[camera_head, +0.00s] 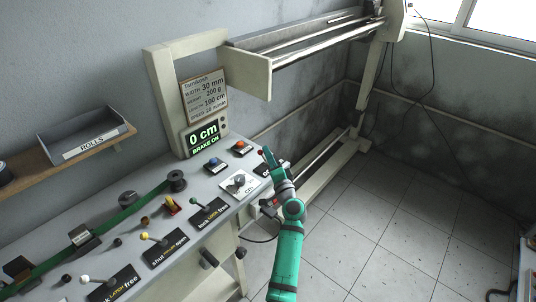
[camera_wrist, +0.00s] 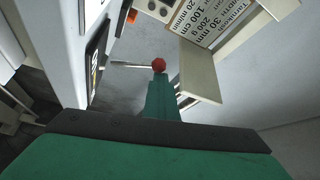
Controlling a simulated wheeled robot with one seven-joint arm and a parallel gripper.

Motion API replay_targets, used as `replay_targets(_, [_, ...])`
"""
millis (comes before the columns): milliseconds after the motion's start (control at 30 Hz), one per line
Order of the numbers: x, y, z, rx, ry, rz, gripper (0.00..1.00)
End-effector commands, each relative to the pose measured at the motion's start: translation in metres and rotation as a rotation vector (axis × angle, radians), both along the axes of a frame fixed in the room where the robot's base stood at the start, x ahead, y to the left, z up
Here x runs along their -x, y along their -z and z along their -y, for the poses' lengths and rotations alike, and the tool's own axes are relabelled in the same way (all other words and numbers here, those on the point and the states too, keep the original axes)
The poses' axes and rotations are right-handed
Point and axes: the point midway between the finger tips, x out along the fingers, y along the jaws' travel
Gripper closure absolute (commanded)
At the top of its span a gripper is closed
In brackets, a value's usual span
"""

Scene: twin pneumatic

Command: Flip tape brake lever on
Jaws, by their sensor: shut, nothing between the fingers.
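The lever has a red ball knob (camera_wrist: 158,65) on a thin metal shaft (camera_wrist: 130,64) that rises from a dark label plate (camera_wrist: 97,55) in the wrist view. In the head view, the red knob (camera_head: 261,153) is small and partly covered by my gripper (camera_head: 269,157). My gripper is shut and empty at the right end of the console. In the wrist view, its fingertips (camera_wrist: 160,80) are right at the knob; I cannot tell whether they touch it. A display (camera_head: 204,135) reads "0 cm" and "BRAKE ON". The lever's plate text is unreadable.
Blue (camera_head: 215,163) and orange (camera_head: 240,147) buttons sit left of my gripper. A dial (camera_head: 239,181) and several knobbed levers with black plates (camera_head: 208,216) line the console. A pale frame with rails (camera_head: 310,45) stands behind. The floor to the right (camera_head: 400,190) is clear.

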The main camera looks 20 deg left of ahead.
Motion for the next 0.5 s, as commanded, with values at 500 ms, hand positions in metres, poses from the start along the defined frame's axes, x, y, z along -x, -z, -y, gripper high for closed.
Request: replay_targets(500, [-0.019, -0.026, 0.022, 0.001, 0.001, 0.0, 1.0])
